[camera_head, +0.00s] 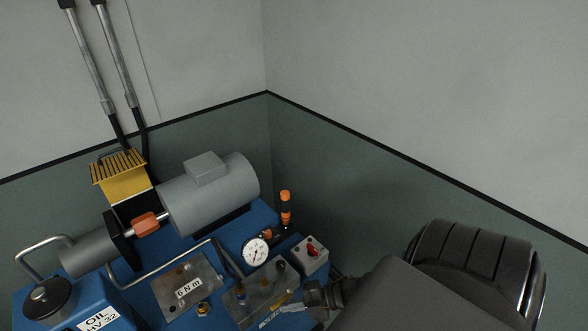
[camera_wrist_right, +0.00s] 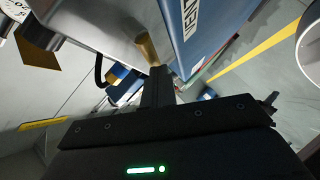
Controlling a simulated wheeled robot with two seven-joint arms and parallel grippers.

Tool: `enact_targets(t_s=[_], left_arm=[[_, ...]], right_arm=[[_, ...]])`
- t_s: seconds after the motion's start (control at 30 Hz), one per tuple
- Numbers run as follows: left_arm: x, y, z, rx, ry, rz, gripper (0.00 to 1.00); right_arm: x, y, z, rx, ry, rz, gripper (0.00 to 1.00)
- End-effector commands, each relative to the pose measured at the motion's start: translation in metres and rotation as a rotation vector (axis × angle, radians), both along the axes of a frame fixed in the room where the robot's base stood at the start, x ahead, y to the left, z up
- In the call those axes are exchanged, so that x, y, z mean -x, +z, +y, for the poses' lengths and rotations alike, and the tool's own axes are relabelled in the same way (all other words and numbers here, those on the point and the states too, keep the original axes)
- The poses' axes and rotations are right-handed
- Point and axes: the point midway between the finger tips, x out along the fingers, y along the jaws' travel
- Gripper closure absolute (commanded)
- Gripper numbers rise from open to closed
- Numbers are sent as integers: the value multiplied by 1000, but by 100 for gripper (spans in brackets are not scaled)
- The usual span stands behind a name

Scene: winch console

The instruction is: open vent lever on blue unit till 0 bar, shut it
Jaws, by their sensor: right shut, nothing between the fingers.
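The blue unit (camera_head: 170,300) fills the lower left of the head view. A round white pressure gauge (camera_head: 257,252) stands on it; its needle is too small to read. An upright orange-tipped handle (camera_head: 286,208) stands behind the gauge. I cannot tell which part is the vent lever. My right gripper (camera_head: 312,298) is at the right side of the metal valve block (camera_head: 250,300). In the right wrist view its fingers (camera_wrist_right: 158,84) are shut and empty, just below a brass-coloured cylindrical part (camera_wrist_right: 147,50); contact is unclear. My left gripper is not in view.
A grey box with a red knob (camera_head: 312,252) sits close behind my right gripper. A grey motor (camera_head: 208,192), a bent metal rail (camera_head: 165,262) and a black-capped oil tank (camera_head: 48,297) occupy the left. Walls meet in a corner behind; the upper right is free.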

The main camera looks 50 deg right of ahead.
Motion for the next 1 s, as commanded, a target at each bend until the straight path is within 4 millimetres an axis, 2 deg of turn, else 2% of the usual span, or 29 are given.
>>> enact_targets(t_s=[0.57, 1.0], left_arm=[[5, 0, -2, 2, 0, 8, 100], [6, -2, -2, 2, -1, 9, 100]], right_arm=[[-1, 1, -1, -2, -2, -4, 100], [1, 1, -17, -1, -2, -2, 100]])
